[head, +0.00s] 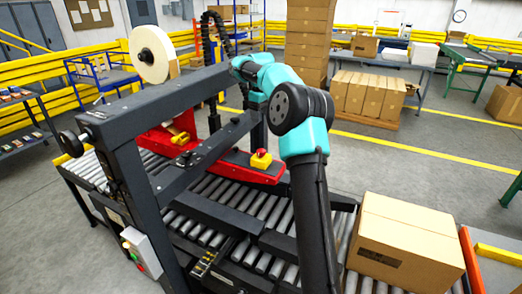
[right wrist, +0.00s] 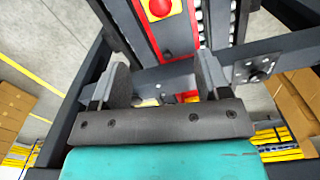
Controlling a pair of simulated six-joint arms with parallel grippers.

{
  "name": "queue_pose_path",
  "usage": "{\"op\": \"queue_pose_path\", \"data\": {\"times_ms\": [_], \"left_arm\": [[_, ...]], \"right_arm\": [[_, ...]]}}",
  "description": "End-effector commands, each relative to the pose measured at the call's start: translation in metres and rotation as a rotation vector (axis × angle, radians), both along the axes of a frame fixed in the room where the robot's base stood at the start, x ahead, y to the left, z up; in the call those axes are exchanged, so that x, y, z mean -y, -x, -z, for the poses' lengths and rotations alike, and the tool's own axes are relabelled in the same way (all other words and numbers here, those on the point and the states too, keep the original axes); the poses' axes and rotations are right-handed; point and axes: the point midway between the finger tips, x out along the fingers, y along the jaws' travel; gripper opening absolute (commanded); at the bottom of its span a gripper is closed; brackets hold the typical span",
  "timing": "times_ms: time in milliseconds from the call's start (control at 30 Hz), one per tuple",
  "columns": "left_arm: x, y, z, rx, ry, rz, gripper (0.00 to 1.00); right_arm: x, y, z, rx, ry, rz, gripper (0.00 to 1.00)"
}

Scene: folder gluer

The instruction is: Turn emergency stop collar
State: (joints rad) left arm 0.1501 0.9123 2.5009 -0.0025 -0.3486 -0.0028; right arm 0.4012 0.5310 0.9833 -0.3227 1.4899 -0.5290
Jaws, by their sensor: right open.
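The emergency stop (head: 261,159) is a red button on a yellow box. It sits on the red beam of the folder gluer, over the roller conveyor. It also shows at the top edge of the right wrist view (right wrist: 160,9), partly cut off, so its collar cannot be made out. My right gripper (right wrist: 163,78) is open, with nothing between its two dark fingers. The stop lies beyond the fingertips, apart from them. In the head view my right arm reaches over the machine, and its fingers are hard to make out near the top crossbar. My left gripper is not in view.
The dark machine frame (head: 130,175) and its crossbar stand close around the right gripper. A cardboard box (head: 405,243) rests on the conveyor at right. A white tape roll (head: 151,54) stands on top of the frame. A grey button box (head: 141,252) hangs at front left.

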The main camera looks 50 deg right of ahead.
Motion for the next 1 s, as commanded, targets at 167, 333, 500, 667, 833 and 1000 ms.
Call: {"op": "queue_pose_path", "data": {"times_ms": [167,333,500,667,833,1000], "left_arm": [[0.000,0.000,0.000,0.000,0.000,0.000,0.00],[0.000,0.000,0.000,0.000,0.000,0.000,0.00],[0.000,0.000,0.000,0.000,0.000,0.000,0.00],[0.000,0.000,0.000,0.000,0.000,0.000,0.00],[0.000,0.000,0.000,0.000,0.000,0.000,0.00],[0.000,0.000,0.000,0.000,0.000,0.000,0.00]], "right_arm": [[0.000,0.001,0.026,-0.003,-0.002,0.000,0.70],[0.000,0.001,0.055,-0.003,-0.002,-0.001,0.70],[0.000,0.001,0.084,-0.003,-0.002,0.001,0.70],[0.000,0.001,0.112,-0.003,-0.002,0.000,0.70],[0.000,0.001,0.139,-0.003,-0.002,0.000,0.70],[0.000,0.001,0.157,-0.001,-0.001,0.000,0.70]]}}
